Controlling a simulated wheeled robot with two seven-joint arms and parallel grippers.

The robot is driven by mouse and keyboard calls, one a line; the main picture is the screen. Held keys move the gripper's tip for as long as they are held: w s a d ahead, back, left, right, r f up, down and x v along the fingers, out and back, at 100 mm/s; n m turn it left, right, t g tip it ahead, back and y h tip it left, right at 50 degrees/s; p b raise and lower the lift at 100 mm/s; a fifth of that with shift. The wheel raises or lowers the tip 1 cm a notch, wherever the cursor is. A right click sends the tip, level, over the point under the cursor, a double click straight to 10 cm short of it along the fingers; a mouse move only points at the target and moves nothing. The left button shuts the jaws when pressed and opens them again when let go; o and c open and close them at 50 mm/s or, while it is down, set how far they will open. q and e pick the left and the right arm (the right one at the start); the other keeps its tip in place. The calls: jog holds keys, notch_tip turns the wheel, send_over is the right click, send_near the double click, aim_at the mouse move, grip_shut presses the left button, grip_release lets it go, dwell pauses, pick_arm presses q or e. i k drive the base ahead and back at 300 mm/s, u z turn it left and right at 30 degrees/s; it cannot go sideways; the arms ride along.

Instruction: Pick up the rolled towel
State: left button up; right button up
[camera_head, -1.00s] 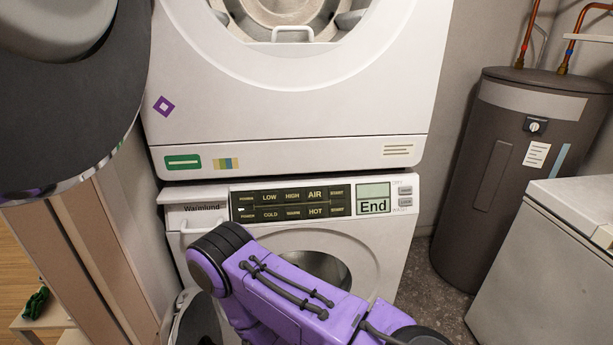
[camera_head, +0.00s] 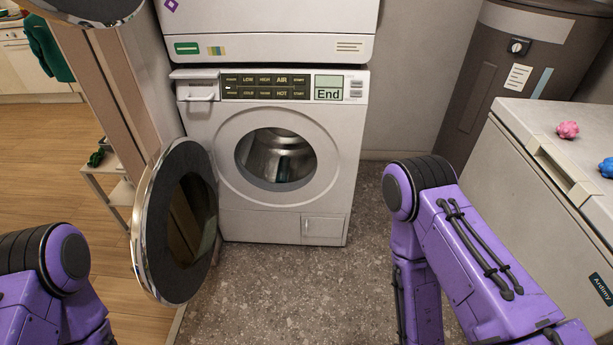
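No rolled towel can be made out in the head view. The lower washer (camera_head: 330,150) stands ahead with its round door (camera_head: 196,225) swung open to the left. Its drum (camera_head: 276,157) is in view and looks empty as far as I can see into it. My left arm shows at the lower left and my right arm at the right. Both grippers are outside the picture.
A white unit (camera_head: 270,35) is stacked above the washer. A white chest (camera_head: 550,200) with small pink (camera_head: 567,130) and blue (camera_head: 606,167) objects stands at the right, before a dark tank (camera_head: 515,75). A small shelf (camera_head: 105,180) is at the left. The grey floor (camera_head: 290,285) is clear.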

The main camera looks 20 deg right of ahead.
aim_at(282, 171)
jog(key=z, duration=0.7)
jog(key=i, duration=1.3)
jog(key=u, duration=0.6)
